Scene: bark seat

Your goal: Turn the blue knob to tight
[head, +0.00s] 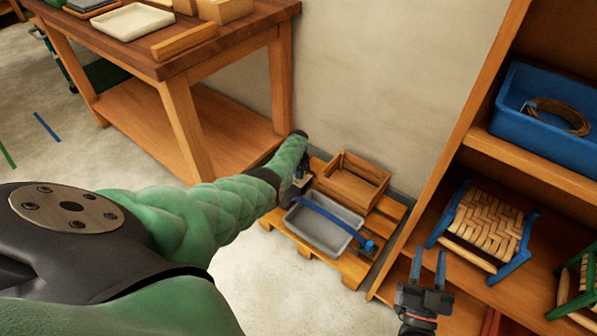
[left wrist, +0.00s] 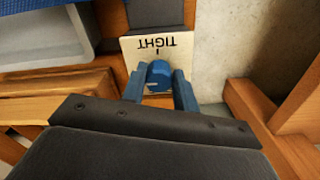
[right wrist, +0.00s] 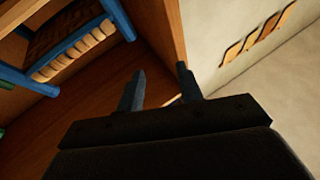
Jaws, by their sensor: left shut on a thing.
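The blue knob (left wrist: 158,73) sits on a pale plate (left wrist: 178,50) marked TIGHT, which reads upside down in the left wrist view. A short dark tick lies between the word and the knob. A pale line shows on the knob's lower left, away from the tick. My left gripper (left wrist: 161,79) is shut on the knob, one finger on each side. In the head view my left arm mostly hides the knob and gripper, beside the grey tub (head: 318,234). My right gripper (head: 428,268) is open and empty in front of the shelf; it also shows in the right wrist view (right wrist: 160,85).
A wooden pallet (head: 350,269) carries the grey tub, a blue bar (head: 330,214) across it and a wooden crate (head: 352,183). The workbench (head: 178,62) stands left. The shelf at right holds a woven stool (head: 487,222) and a blue bin (head: 510,121).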

